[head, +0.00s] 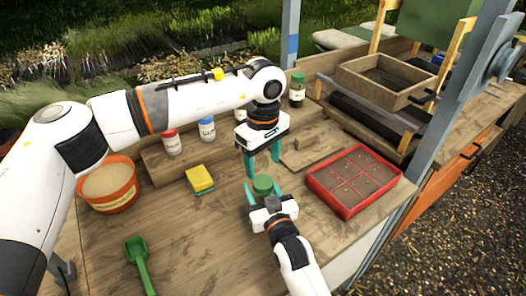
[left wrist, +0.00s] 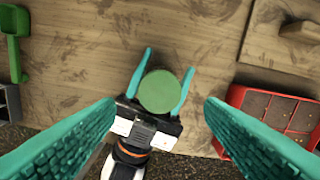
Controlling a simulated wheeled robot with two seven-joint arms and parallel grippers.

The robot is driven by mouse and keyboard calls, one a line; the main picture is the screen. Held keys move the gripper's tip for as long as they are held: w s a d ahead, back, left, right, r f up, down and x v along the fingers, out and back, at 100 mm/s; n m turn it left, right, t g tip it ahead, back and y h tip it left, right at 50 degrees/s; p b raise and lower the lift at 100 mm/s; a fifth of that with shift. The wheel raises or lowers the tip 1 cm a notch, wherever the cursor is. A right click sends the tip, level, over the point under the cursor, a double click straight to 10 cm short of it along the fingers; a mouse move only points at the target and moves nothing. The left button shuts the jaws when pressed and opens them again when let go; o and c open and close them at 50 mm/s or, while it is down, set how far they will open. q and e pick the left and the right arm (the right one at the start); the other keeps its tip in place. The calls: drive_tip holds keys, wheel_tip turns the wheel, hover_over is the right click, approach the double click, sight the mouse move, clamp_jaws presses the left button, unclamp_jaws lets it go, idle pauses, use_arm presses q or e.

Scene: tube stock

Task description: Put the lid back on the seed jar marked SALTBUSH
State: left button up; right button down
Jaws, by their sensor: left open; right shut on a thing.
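A round green lid (head: 263,184) is between the teal fingers of my right gripper (head: 264,192), which is shut on it above the front of the bench. It shows as a flat green disc in the left wrist view (left wrist: 159,91); whether a jar is beneath it is hidden. My left gripper (head: 263,166) is open and empty, pointing down just behind and above the lid. Jars on the back ledge: red-lidded (head: 171,143), blue-lidded (head: 207,129), green-lidded and dark (head: 297,91), and one partly hidden behind my left arm (head: 240,113). I cannot read SALTBUSH on any label.
A red seed tray (head: 312,186) stands right of the grippers, beside a wooden board (head: 305,157). A yellow sponge (head: 200,178), green scoop (head: 139,262) and orange pot of sand (head: 133,198) are to the left. The bench between scoop and right gripper is clear.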

use_arm(q)
drive_tip(key=n, duration=0.4)
drive_tip(key=shift+r, duration=0.15)
drive_tip(key=n, duration=0.6)
drive_tip(key=shift+r, duration=0.15)
drive_tip(key=n, duration=0.4)
drive_tip(key=shift+r, duration=0.15)
drive_tip(key=n, duration=0.4)
drive_tip(key=shift+r, duration=0.1)
drive_tip(key=n, duration=0.4)
drive_tip(key=shift+r, duration=0.15)
drive_tip(key=n, duration=0.4)
drive_tip(key=shift+r, duration=0.1)
drive_tip(key=n, duration=0.3)
drive_tip(key=shift+r+n, duration=0.15)
drive_tip(key=shift+n, duration=0.25)
drive_tip(key=n, duration=0.4)
drive_tip(key=shift+r, duration=0.1)
